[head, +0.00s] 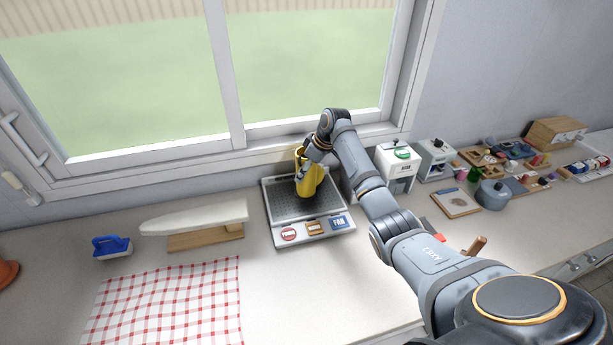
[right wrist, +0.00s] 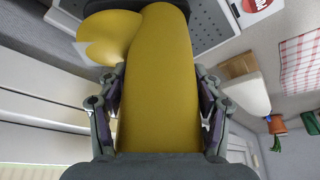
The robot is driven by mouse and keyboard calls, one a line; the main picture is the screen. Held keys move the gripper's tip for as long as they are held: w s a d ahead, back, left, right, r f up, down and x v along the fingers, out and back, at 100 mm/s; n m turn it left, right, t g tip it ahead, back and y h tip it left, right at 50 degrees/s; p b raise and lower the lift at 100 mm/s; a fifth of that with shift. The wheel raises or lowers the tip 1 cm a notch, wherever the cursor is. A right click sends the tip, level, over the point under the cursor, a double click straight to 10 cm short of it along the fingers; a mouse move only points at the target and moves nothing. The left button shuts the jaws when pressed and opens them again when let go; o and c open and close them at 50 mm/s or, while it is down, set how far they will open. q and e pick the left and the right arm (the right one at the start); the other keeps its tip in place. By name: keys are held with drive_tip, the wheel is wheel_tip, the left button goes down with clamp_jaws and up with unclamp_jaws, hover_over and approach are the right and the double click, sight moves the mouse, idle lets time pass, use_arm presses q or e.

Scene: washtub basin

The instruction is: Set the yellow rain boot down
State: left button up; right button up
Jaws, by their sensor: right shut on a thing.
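The yellow rain boot (head: 309,183) is at the grey perforated tray device (head: 267,213) below the window. My right gripper (head: 306,160) comes to it from the right and is shut on the boot. In the right wrist view the boot (right wrist: 158,75) fills the middle, with its dark sole toward the top edge and a gripper finger on each side. The device's perforated surface shows beyond the sole. I cannot tell whether the sole touches it. My left gripper is not in view.
The device has labelled buttons (head: 315,229) in front. Left of it are a small ironing board (head: 195,216), a blue brush (head: 111,247) and a checked cloth (head: 165,305). White machines (head: 398,165) and a grey pot (head: 492,194) stand to the right. The front middle counter is clear.

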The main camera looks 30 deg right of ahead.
wheel_tip(320, 180, down, 2)
drive_tip(key=shift+s+f+p, duration=0.1)
drive_tip(key=shift+p, duration=0.55)
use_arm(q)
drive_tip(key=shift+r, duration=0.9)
use_arm(e)
drive_tip(key=shift+f, duration=0.25)
drive_tip(key=shift+f, duration=0.15)
drive_tip(key=o, duration=1.4)
drive_tip(key=shift+o, duration=0.2)
drive_tip(key=shift+r, duration=0.25)
use_arm(q)
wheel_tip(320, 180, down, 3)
drive_tip(key=b, duration=0.3)
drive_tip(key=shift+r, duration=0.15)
use_arm(e)
drive_tip(key=v, duration=1.2)
